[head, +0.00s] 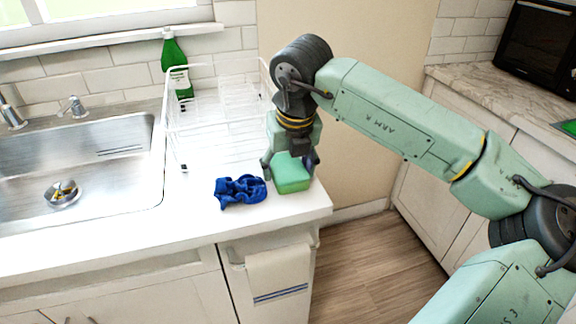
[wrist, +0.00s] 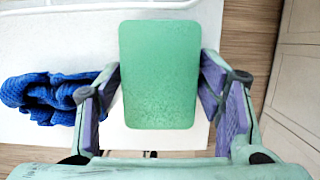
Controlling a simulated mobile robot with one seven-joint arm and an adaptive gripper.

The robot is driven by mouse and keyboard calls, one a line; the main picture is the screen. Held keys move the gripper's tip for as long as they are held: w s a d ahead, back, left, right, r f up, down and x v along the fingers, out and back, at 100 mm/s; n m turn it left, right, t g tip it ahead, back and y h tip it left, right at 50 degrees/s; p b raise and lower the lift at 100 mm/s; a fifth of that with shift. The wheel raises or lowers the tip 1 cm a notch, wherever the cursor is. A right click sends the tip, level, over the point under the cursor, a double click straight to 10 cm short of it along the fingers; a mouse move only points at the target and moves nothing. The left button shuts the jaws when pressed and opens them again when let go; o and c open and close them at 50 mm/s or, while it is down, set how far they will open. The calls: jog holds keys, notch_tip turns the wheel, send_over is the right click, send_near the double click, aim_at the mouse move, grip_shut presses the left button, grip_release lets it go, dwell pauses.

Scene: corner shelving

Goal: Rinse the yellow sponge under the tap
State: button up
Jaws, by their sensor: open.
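A green sponge-like block (head: 291,174) sits on the white counter near its right end; no plainly yellow sponge shows. My gripper (head: 289,163) points down over the block, with one finger on each side. In the wrist view the block (wrist: 160,75) lies between the open purple-padded fingers (wrist: 160,92); I cannot tell whether either pad touches it. Metal tap fittings (head: 73,107) stand behind the steel sink (head: 110,150) at the left. The tap's spout is not clearly visible. A small yellowish patch shows at the drain (head: 62,192).
A crumpled blue cloth (head: 240,191) lies just left of the block. A white wire rack (head: 215,125) stands behind, between sink and gripper, with a green bottle (head: 176,62) at the back. A towel (head: 279,272) hangs below the counter (head: 130,232). The counter ends just right of the block.

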aim_at(293, 176)
jog(key=shift+r+p, duration=0.3)
jog(key=shift+p, duration=0.05)
jog(key=b+v, duration=0.2)
jog(key=v, duration=0.9)
jog(key=shift+r, duration=0.35)
jog(key=shift+s, duration=0.1)
jog(key=shift+c, duration=0.5)
